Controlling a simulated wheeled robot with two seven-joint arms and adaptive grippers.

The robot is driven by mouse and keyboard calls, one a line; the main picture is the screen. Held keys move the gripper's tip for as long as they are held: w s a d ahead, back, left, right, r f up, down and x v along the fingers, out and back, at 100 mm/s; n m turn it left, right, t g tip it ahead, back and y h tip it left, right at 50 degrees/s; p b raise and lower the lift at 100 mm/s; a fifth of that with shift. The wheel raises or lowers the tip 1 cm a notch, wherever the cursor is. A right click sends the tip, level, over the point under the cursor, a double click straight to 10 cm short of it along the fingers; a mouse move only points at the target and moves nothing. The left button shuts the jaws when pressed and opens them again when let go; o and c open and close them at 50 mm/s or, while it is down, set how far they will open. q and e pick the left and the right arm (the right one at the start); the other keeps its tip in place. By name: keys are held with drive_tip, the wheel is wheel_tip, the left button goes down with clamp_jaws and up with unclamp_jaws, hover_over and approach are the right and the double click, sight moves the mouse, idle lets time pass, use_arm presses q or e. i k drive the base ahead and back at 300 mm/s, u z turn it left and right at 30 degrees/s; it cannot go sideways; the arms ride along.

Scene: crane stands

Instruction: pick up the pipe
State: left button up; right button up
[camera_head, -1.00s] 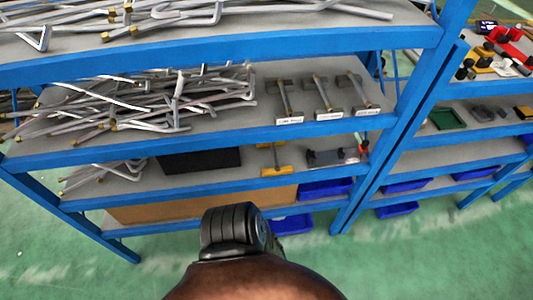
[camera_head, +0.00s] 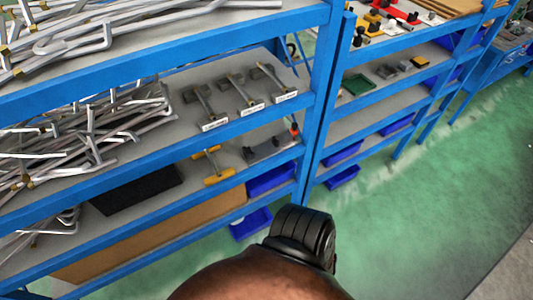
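Many bent silver-grey metal pipes with brass-coloured ends lie in tangled heaps on a blue-framed rack. One heap of pipes (camera_head: 105,132) is on the middle shelf at the left. More pipes (camera_head: 150,20) lie on the top shelf, cut off by the picture's upper edge. A smaller group of pipes (camera_head: 45,228) is on the lower shelf at the far left, partly hidden by the frame. I cannot tell which single pipe is meant. Neither of my grippers shows. A dark ribbed part and a brown rounded part, likely mine, cover the bottom centre.
The blue rack (camera_head: 318,100) fills the left and centre. Its middle shelf also holds three labelled T-shaped metal pieces (camera_head: 243,92). A black block (camera_head: 137,188) and a yellow-ended piece (camera_head: 218,172) are below. A second rack stands right. Green floor (camera_head: 430,220) is open at right.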

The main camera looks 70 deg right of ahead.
sight(219, 173)
drive_tip(key=z, duration=1.65)
